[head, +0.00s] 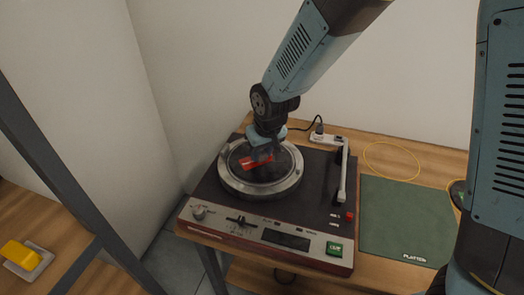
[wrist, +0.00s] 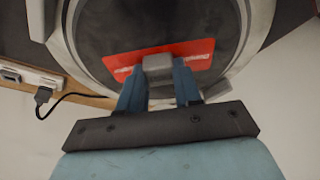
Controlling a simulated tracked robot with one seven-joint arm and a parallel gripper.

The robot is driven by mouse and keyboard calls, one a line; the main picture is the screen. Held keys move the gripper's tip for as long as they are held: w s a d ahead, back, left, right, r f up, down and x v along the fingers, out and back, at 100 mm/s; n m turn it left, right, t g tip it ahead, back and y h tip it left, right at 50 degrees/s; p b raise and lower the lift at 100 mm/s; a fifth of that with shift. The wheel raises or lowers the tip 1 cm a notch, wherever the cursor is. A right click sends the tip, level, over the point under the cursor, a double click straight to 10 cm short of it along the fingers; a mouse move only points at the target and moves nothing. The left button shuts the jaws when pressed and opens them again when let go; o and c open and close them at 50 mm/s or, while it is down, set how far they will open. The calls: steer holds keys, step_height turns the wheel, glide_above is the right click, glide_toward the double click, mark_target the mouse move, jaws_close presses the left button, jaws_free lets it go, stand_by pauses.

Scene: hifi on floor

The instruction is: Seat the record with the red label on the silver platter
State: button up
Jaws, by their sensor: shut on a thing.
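The record (head: 283,172) is a dark disc with a red label (head: 250,163). It lies over the silver platter (head: 230,186), inside the platter's bright rim, on the turntable (head: 205,210). In the wrist view, the red label (wrist: 120,62) and the dark disc (wrist: 110,30) show within the silver rim (wrist: 68,55). My gripper (head: 262,152) is directly above the middle. Its blue fingers (wrist: 160,75) are shut on a small grey block at the label, seemingly the record's grip. I cannot tell whether the record rests flat or hangs slightly above the platter.
The tonearm (head: 343,178) stands right of the platter, clear of the disc. Controls and a green button (head: 334,248) line the front. A green mat (head: 400,222) and a yellow ring (head: 392,161) lie to the right. A power strip (head: 326,138) with a plug is behind.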

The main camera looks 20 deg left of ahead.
steer(key=o, duration=1.2)
steer(key=shift+c, duration=0.2)
steer(key=w+a+v, duration=0.1)
steer(key=v, duration=1.8)
steer(key=shift+r, duration=0.45)
